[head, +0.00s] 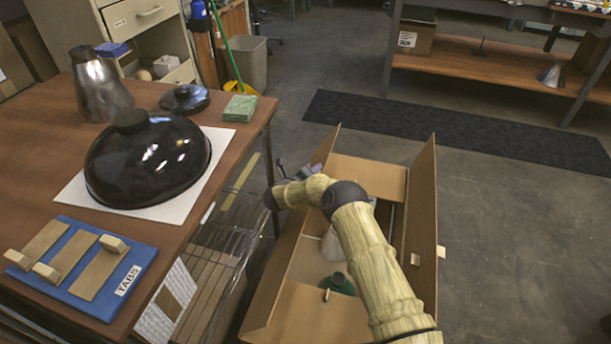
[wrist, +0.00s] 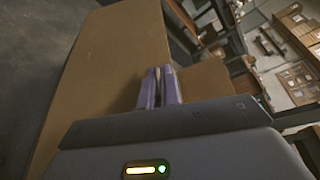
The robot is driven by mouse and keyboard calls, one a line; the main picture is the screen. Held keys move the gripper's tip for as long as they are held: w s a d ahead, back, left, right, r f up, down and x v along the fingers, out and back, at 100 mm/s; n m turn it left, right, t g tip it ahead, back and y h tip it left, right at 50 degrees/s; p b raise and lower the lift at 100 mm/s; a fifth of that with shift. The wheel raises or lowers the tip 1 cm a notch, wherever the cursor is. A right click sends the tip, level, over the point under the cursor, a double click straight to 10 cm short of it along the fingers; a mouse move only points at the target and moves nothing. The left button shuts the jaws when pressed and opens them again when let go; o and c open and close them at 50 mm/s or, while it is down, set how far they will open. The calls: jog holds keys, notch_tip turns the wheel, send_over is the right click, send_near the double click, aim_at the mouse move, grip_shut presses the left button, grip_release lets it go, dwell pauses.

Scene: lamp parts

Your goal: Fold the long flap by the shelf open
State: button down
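An open cardboard box stands on the floor in the head view. Its left long flap (head: 285,250) runs beside the table and wire shelf, and stands up at a slant. The right long flap (head: 422,205) stands nearly upright, with small light tabs on it. My gripper (head: 312,170) is at the far end of the left flap, partly hidden by my wrist. In the wrist view the purple fingers (wrist: 160,87) are close together with only a thin gap, in front of a broad cardboard panel (wrist: 110,75). I see nothing clearly held between them.
A green part (head: 339,284) and a white part sit inside the box. The wooden table (head: 40,190) and wire shelf (head: 215,262) are close on the left. Open floor (head: 520,250) lies right.

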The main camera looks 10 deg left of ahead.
jog(key=shift+a, duration=0.35)
jog(key=c, duration=1.6)
grip_release()
jog(key=shift+r, duration=0.1)
jog(key=p+v, duration=0.5)
jog(key=v, duration=1.2)
jog(key=shift+s+a, duration=0.1)
jog(key=shift+s, duration=0.05)
